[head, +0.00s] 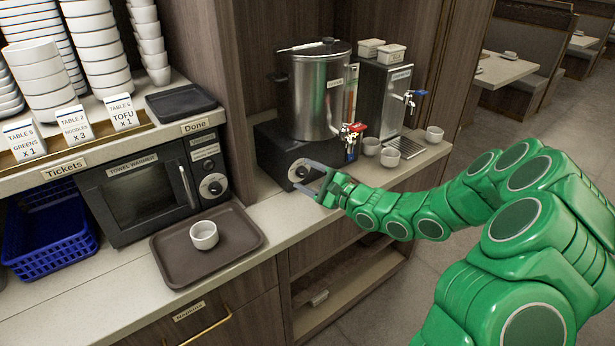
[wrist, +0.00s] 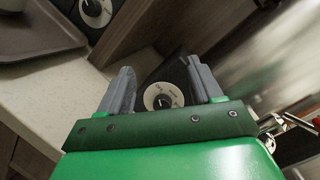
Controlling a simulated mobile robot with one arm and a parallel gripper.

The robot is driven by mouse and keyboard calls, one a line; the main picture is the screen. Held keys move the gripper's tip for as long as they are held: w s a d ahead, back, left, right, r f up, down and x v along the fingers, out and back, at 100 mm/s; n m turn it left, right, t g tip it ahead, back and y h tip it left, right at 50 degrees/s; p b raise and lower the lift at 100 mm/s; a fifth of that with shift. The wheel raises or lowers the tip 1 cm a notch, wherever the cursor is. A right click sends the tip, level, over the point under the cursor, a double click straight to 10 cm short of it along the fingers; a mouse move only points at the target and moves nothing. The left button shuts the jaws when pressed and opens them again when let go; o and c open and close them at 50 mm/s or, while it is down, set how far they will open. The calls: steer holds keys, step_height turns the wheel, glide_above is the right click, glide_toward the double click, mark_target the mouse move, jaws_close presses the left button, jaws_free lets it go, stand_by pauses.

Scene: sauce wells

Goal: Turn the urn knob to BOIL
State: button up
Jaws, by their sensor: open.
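The urn (head: 321,95) is a steel cylinder with a lid, standing on a dark base (head: 270,150) on the counter. Its knob (head: 299,171) is on the front of that base, with a pale dial ring around it. In the wrist view the urn knob (wrist: 163,101) shows between my fingers, its dial lettering too small to read. My gripper (head: 312,178) is open, its grey fingers on either side of the knob in the picture. It also shows in the wrist view (wrist: 165,85). I cannot tell whether the fingers touch the knob.
The urn's tap (head: 352,132) with a red part is right of the knob. A second dispenser (head: 385,90) and several cups (head: 390,157) stand further right. A towel warmer (head: 145,185) with its own knob (head: 213,186) and a tray (head: 165,258) with a cup are left.

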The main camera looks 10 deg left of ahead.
mark_target(305, 174)
steer(key=w+d+f+m+t+h, duration=0.1)
steer(key=f, duration=0.1)
steer(key=w+d+f+m+t, duration=0.1)
steer(key=w+f, duration=0.1)
steer(key=f, duration=0.1)
steer(key=w+d+f+m+h, duration=0.1)
steer(key=w+d+f, duration=0.1)
steer(key=shift+f+m+t+h, duration=0.3)
steer(key=shift+t, duration=0.1)
steer(key=shift+x, duration=3.8)
steer(key=shift+c, duration=0.2)
steer(key=c, duration=1)
